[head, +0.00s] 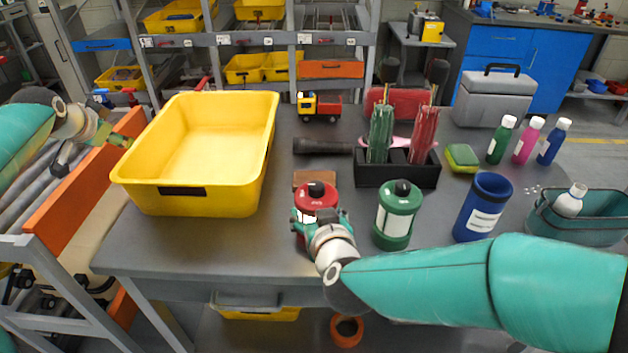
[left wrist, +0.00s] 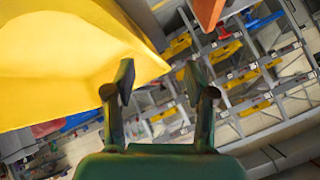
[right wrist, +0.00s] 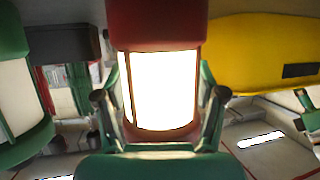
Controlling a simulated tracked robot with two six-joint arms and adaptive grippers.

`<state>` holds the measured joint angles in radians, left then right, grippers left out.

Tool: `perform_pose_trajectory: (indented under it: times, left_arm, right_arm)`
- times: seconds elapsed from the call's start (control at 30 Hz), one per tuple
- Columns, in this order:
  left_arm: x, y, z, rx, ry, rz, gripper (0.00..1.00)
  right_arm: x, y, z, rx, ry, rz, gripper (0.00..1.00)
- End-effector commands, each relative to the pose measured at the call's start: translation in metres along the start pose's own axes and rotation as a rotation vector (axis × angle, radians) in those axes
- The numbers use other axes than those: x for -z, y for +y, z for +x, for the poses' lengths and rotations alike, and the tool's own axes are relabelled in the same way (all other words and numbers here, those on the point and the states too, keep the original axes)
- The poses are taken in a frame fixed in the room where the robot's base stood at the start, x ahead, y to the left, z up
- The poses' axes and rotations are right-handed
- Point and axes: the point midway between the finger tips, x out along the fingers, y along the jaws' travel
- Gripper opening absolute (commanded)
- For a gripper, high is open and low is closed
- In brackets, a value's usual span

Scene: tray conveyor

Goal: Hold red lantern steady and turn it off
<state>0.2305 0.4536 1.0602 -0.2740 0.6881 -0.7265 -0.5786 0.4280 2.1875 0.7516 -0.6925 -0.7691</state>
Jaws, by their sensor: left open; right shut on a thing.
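The red lantern (head: 317,194) stands on the table at the front middle, and its panel glows white. In the right wrist view the lit red lantern (right wrist: 160,85) fills the middle, between my fingers. My right gripper (head: 318,220) is shut on its lower body from the front, hiding part of it in the head view. It also shows in the right wrist view (right wrist: 160,100). My left gripper (head: 118,140) is open and empty beside the yellow bin's left wall, far from the lantern. Its two fingers stand apart in the left wrist view (left wrist: 160,85).
A green lantern (head: 398,215) stands right of the red one, with a blue canister (head: 482,207) beyond. The large yellow bin (head: 150,172) stands empty on the left. Behind are a brown block (head: 313,180), a black flashlight (head: 322,146) and a black holder (head: 396,180).

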Motion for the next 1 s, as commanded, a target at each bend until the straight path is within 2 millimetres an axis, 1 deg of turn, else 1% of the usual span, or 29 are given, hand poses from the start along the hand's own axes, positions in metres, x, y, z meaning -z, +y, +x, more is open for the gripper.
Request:
perform_pose_trajectory:
  times: [0.03,0.07,0.1,0.17,0.2,0.27,0.3,0.37,0.4,0.5,0.6,0.7,0.73,0.87,1.0]
  left_arm:
    - [0.033,0.035,-0.010,-0.070,0.011,0.002,0.55]
    - [0.048,0.054,-0.017,-0.112,0.010,-0.002,0.55]
    - [0.066,0.081,-0.028,-0.166,0.004,-0.004,0.55]
    - [0.090,0.119,-0.047,-0.245,-0.010,-0.003,0.55]
    - [0.105,0.146,-0.062,-0.295,-0.023,0.001,0.55]
    - [0.123,0.183,-0.087,-0.366,-0.046,0.012,0.55]
    - [0.132,0.207,-0.104,-0.409,-0.065,0.020,0.55]
    - [0.143,0.239,-0.131,-0.466,-0.094,0.036,0.55]
    - [0.148,0.258,-0.147,-0.498,-0.114,0.046,0.55]
    - [0.155,0.296,-0.186,-0.561,-0.162,0.076,0.55]
    - [0.156,0.321,-0.215,-0.598,-0.201,0.098,0.55]
    - [0.155,0.335,-0.232,-0.618,-0.227,0.114,0.55]
    - [0.155,0.338,-0.234,-0.622,-0.232,0.117,0.55]
    - [0.152,0.345,-0.235,-0.628,-0.244,0.122,0.55]
    - [0.147,0.355,-0.221,-0.628,-0.245,0.122,0.55]
  right_arm:
    - [0.000,0.000,0.000,-0.001,-0.001,0.000,0.20]
    - [0.000,0.000,0.000,0.000,-0.001,0.000,0.20]
    - [0.000,0.000,0.000,0.000,-0.001,0.000,0.20]
    - [0.000,0.000,0.000,-0.001,-0.001,0.000,0.20]
    - [0.000,0.000,0.000,0.000,-0.001,0.000,0.20]
    - [-0.001,0.000,0.000,-0.001,-0.001,0.000,0.20]
    - [-0.001,0.000,0.000,-0.001,-0.001,0.000,0.20]
    - [-0.001,0.000,0.000,-0.001,-0.001,0.000,0.20]
    - [-0.001,0.000,0.000,-0.001,-0.001,0.000,0.20]
    - [-0.001,0.000,0.000,-0.001,-0.001,0.000,0.20]
    - [-0.001,0.000,0.000,-0.001,-0.001,0.000,0.20]
    - [-0.001,0.000,0.000,0.000,-0.001,0.000,0.20]
    - [-0.001,0.000,0.000,0.000,-0.001,0.000,0.20]
    - [-0.001,0.000,0.000,0.000,-0.001,0.000,0.20]
    - [0.000,0.000,0.000,0.000,-0.001,0.000,0.20]
